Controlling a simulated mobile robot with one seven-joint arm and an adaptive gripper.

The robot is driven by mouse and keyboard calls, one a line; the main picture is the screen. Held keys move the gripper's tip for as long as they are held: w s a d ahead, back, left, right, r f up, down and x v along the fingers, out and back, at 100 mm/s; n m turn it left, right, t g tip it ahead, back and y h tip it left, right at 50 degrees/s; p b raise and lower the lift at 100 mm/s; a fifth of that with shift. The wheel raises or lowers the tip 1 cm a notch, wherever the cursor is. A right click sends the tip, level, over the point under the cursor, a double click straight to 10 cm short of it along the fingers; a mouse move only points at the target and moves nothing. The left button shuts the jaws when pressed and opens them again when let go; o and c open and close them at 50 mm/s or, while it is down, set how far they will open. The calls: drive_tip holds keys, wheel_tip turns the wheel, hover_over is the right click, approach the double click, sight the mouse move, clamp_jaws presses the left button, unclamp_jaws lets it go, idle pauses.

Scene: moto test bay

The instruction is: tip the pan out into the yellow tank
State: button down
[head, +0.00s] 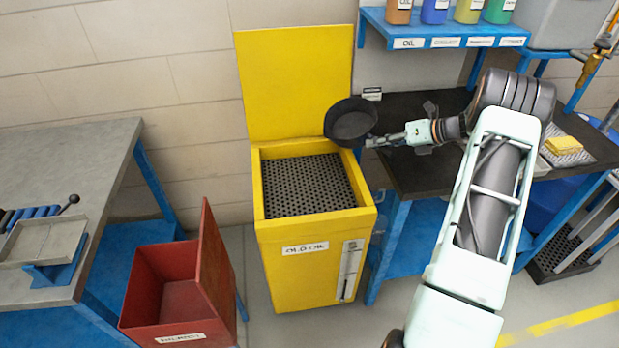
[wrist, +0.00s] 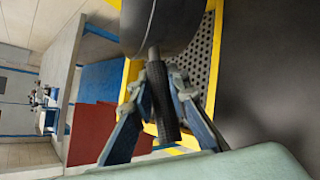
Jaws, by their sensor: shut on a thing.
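A dark round pan (head: 351,120) is in the air above the back right corner of the yellow tank. My gripper (head: 384,140) is shut on the pan's handle, to the right of the pan. In the wrist view my gripper (wrist: 160,88) has its fingers on both sides of the dark handle (wrist: 161,100), and the pan (wrist: 165,25) is cut off by the top edge. The pan looks tilted; I cannot tell what is in it. The yellow tank (head: 305,262), labelled OLD OIL, stands with its lid (head: 296,85) raised and a perforated dark grate (head: 306,185) in its top.
A red bin (head: 165,300) with its lid raised stands left of the tank. A dark-topped workbench (head: 425,175) is close on the right, under a blue shelf (head: 445,28) with several bottles. A grey table (head: 75,150) is at the left.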

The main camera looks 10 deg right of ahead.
drive_tip(key=shift+w+d+r+y+p, duration=0.15)
drive_tip(key=shift+d+r+y+p, duration=0.2)
drive_tip(key=shift+r+p, duration=0.3)
drive_tip(key=d+m+y+b, duration=0.1)
drive_tip(key=b, duration=0.1)
drive_tip(key=d+m+g+y+b, duration=0.1)
drive_tip(key=shift+w+d+f+b, duration=0.1)
drive_tip(key=shift+w+d+b, duration=0.25)
drive_tip(key=shift+d+y+b, duration=0.15)
drive_tip(key=shift+y+b, duration=0.2)
drive_tip(key=shift+b, duration=0.3)
idle(0.3)
